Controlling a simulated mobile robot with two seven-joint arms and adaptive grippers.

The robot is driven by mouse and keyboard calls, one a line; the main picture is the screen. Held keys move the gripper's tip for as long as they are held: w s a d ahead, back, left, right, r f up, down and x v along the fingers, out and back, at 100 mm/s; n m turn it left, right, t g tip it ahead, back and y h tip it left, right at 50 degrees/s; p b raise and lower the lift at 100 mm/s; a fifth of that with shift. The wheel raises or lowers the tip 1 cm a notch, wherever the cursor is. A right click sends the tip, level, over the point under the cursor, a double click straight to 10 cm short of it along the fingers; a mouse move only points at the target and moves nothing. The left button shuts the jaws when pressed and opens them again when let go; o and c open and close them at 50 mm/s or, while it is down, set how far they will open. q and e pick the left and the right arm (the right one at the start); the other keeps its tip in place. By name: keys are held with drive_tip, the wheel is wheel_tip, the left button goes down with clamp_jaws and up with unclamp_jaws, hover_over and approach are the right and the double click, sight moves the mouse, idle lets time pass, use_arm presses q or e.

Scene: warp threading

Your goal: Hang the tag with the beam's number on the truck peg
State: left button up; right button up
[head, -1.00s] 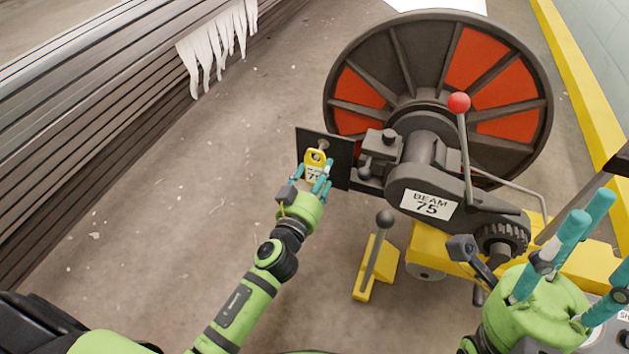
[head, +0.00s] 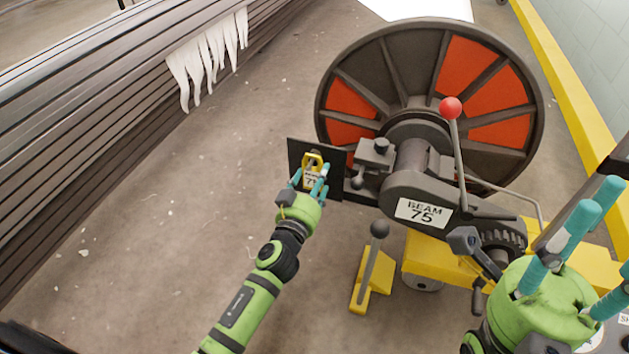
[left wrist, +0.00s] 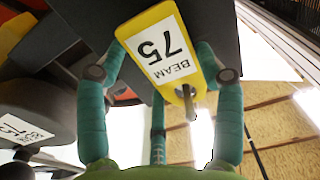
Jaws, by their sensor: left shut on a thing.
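The yellow tag (head: 312,163), with a white label reading BEAM 75, stands upright in front of a black plate (head: 333,160) on the truck. My left gripper (head: 311,182) is shut on the tag from below. In the left wrist view the tag (left wrist: 163,50) is between the teal fingers, its holed end free. A grey metal peg (left wrist: 204,105) shows at that end; I cannot tell whether it passes through the hole. In the head view the tag's top overlaps the peg's place. My right gripper (head: 598,240) is open and empty at the lower right.
The large beam (head: 432,70) with orange panels stands behind the plate. A red-knobbed lever (head: 459,150) and a grey-knobbed lever (head: 371,262) stick up nearby. A sign (head: 423,212) reads BEAM 75.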

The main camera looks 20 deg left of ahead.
idle(0.3)
use_arm(q)
drive_tip(key=o, duration=1)
drive_tip(key=shift+s, duration=0.1)
